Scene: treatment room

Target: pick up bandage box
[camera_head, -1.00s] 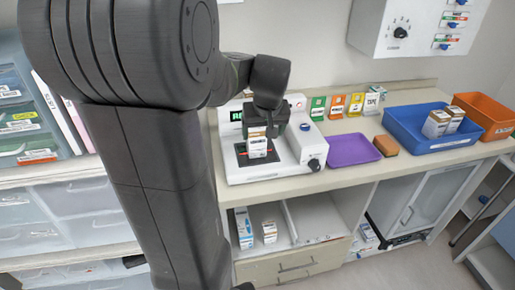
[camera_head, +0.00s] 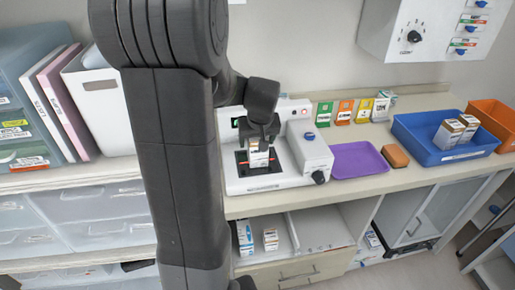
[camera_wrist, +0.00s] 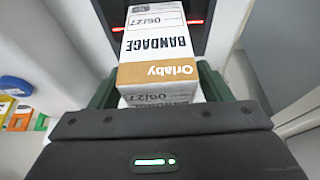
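The bandage box (camera_head: 259,158) is small and white with an orange-brown band. It is upright over the dark plate of the white scanner (camera_head: 285,185), with a red light line at its sides. I cannot tell whether it touches the plate. The wrist view shows the box (camera_wrist: 158,45) close up, with "BANDAGE", "Orlaby" and "06/27" printed on it. My gripper (camera_head: 260,143) points down from above, its dark green fingers close against both sides of the box. The fingertips are partly hidden by the box in the wrist view.
A purple tray (camera_head: 345,172) and a brown block (camera_head: 396,156) lie right of the scanner. A blue bin (camera_head: 410,145) holds two boxes, with an orange bin (camera_head: 490,113) beyond. A shelf (camera_head: 300,243) below holds more boxes.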

